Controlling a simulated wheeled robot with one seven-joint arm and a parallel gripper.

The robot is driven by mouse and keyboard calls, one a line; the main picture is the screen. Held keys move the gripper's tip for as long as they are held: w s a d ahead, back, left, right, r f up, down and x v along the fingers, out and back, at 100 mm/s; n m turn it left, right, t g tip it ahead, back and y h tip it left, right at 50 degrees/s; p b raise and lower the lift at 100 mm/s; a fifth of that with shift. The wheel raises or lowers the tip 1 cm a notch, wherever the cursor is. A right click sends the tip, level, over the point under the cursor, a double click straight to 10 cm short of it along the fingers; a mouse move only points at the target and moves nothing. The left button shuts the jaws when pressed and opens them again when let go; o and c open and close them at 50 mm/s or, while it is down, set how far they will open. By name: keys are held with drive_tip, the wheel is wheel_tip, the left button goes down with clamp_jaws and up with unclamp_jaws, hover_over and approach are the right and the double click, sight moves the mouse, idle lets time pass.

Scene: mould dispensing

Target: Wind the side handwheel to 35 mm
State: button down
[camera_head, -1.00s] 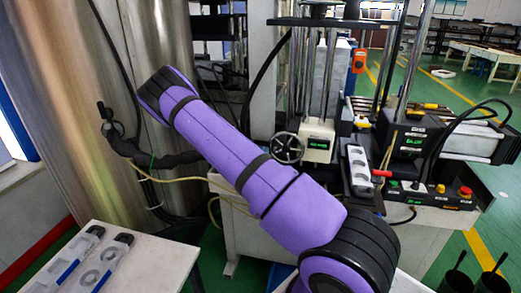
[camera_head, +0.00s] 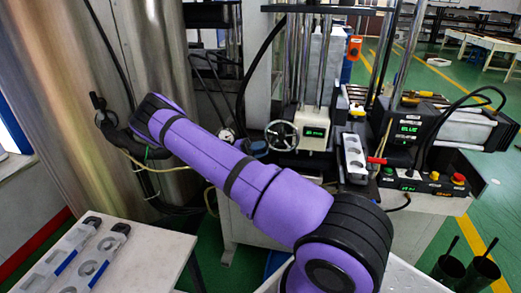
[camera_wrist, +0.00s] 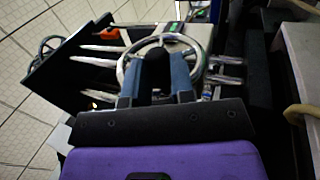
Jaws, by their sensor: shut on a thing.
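In the wrist view, a handwheel (camera_wrist: 121,68) with a pale ring rim lies just beyond my gripper (camera_wrist: 156,70). The gripper's two blue fingers are shut on a dark upright knob (camera_wrist: 155,57) at the wheel. A second, darker wheel (camera_wrist: 43,49) shows at the far left there. In the head view, a spoked handwheel (camera_head: 281,135) sits on the machine front, beside a pale box with a green display (camera_head: 315,132); its figures are too small to read. My purple arm crosses that view. The gripper's hold is not clear there.
A pale table (camera_head: 150,250) with grey moulds (camera_head: 98,262) stands at the lower left. A control panel with coloured buttons (camera_head: 458,179) and a red-handled lever (camera_head: 377,160) are right of the wheel. Black cups (camera_head: 478,272) stand on the floor at the lower right.

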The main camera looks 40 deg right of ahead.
drive_tip(key=c, duration=1)
unclamp_jaws()
drive_tip(key=shift+o, duration=0.2)
drive_tip(key=v, duration=1.1)
